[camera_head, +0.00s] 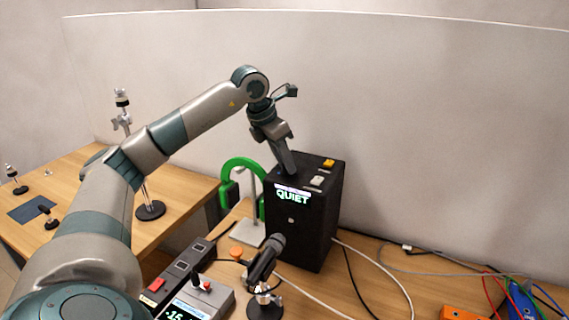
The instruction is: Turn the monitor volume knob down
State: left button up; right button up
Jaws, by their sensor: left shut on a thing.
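The monitor (312,235) is a black box standing upright on the right-hand table. A lit label on its front face reads "QUIET" (292,196). My left arm reaches over from the left, and my left gripper (285,170) points down at the left part of the monitor's top. Its fingers are shut on the volume knob there, which they almost wholly hide. My right gripper is not in view.
Green headphones (242,165) hang on a stand left of the monitor. Cables, an orange box (464,313) and a blue box (522,302) lie at right. A pale wall is behind.

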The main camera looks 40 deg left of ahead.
pick_arm(q)
jog(key=n+y, duration=0.1)
jog(key=n, duration=0.3)
jog(key=shift+d+n+y+b, duration=0.15)
jog(key=shift+n+y+b, duration=0.15)
jog(key=shift+y+b, duration=0.1)
jog(key=n+y, duration=0.1)
jog(key=n, duration=0.2)
jog(key=shift+w+d+n, duration=0.1)
jog(key=shift+d+n, duration=0.05)
jog(key=shift+n, duration=0.25)
jog(key=shift+r+n+g+y, duration=0.1)
jog(key=shift+n+g+y, duration=0.3)
jog(key=shift+n, duration=0.5)
jog(key=shift+n+y, duration=0.3)
jog(key=shift+n, duration=0.1)
jog(key=shift+r+n, duration=0.1)
jog(key=shift+n, duration=0.3)
jog(key=shift+n+g+y+p, duration=0.3)
jog(key=shift+n+p, duration=0.2)
jog(key=shift+n, duration=0.1)
jog(key=shift+d, duration=0.1)
jog(key=shift+n, duration=0.5)
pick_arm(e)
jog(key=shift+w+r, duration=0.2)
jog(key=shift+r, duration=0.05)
